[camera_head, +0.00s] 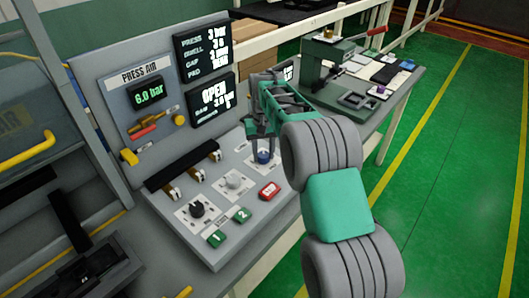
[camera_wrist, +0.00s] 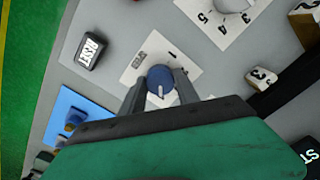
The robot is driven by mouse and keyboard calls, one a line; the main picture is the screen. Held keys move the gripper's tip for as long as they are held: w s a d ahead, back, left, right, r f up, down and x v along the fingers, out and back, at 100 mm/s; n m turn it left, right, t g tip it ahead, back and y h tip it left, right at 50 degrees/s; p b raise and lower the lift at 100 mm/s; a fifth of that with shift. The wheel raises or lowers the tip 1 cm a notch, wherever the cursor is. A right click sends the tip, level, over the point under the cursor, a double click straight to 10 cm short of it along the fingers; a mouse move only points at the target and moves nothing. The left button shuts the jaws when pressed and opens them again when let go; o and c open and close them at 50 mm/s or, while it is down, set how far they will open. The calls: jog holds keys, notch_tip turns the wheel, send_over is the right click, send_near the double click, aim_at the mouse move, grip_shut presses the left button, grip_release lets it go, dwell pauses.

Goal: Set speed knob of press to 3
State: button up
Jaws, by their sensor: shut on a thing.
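The blue speed knob (camera_head: 263,157) sits at the right end of the knob row on the press panel. In the wrist view the knob (camera_wrist: 159,76) stands on a white dial plate (camera_wrist: 140,60), with a white pointer line toward the gripper side. A "1" mark shows on the plate's far side; a "3" cannot be made out on this plate. My gripper (camera_head: 262,146) reaches down over the knob from above. In the wrist view its two fingers (camera_wrist: 160,88) are shut on the knob, one on each side. Part of the plate is hidden behind the gripper.
A grey knob (camera_head: 233,182) and a black knob (camera_head: 197,209) stand left of the blue one. A red button (camera_head: 269,190) and green buttons (camera_head: 242,215) lie in front. A black labelled button (camera_wrist: 88,50) is near the knob. Screens (camera_head: 203,45) stand behind.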

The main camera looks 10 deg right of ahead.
grip_shut()
jog(key=shift+w+n, duration=0.1)
jog(key=shift+n, duration=0.3)
jog(key=n, duration=0.4)
jog(key=shift+r+n, duration=0.1)
jog(key=shift+n, duration=0.2)
jog(key=n, duration=0.4)
jog(key=shift+p, duration=0.3)
jog(key=shift+w+r+n, duration=0.1)
jog(key=shift+n, duration=0.2)
jog(key=o, duration=0.7)
grip_release()
jog(key=o, duration=0.4)
jog(key=shift+c, duration=0.2)
